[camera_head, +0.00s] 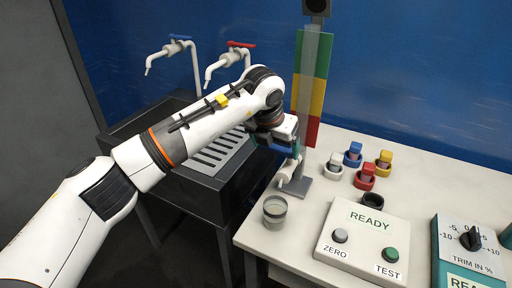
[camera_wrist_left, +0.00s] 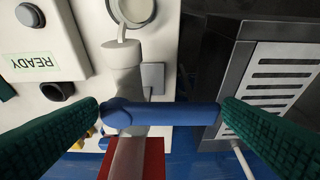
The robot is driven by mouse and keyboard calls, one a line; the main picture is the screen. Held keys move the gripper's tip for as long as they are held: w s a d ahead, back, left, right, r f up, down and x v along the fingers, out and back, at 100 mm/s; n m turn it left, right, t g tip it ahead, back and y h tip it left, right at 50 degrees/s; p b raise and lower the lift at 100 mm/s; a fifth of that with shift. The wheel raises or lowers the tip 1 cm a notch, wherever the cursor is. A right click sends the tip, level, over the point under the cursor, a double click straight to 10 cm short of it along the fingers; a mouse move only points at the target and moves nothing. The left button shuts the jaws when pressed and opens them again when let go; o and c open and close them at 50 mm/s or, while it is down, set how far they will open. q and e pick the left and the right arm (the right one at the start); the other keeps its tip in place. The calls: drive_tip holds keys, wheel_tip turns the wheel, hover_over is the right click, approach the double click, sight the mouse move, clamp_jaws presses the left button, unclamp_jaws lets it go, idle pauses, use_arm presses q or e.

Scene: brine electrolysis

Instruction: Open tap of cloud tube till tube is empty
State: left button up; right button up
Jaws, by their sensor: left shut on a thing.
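The cloud tube (camera_head: 310,80) stands upright in front of a green, yellow and red board, with its base on the white bench. Its contents cannot be made out. At its lower end is a tap with a white spout (camera_head: 290,175) and a blue handle (camera_wrist_left: 165,114). My left gripper (camera_wrist_left: 166,115) is shut on the blue handle, one green finger at each end. In the head view my left gripper (camera_head: 287,146) partly hides the tap. A clear beaker (camera_head: 275,211) stands on the bench below the spout. My right gripper is not in view.
A dark sink with a slatted drainer (camera_head: 220,150) and two wall taps is left of the bench. Several coloured-ring containers, a READY panel (camera_head: 365,225) with ZERO and TEST buttons, and a teal TRIM box (camera_head: 470,250) stand right of the tube.

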use_arm(q)
drive_tip(key=shift+r, duration=0.1)
idle(0.5)
drive_tip(key=o, duration=1.1)
drive_tip(key=b+v, duration=0.2)
drive_tip(key=v, duration=1)
drive_tip(key=shift+s+b, duration=0.1)
drive_tip(key=shift+b, duration=0.3)
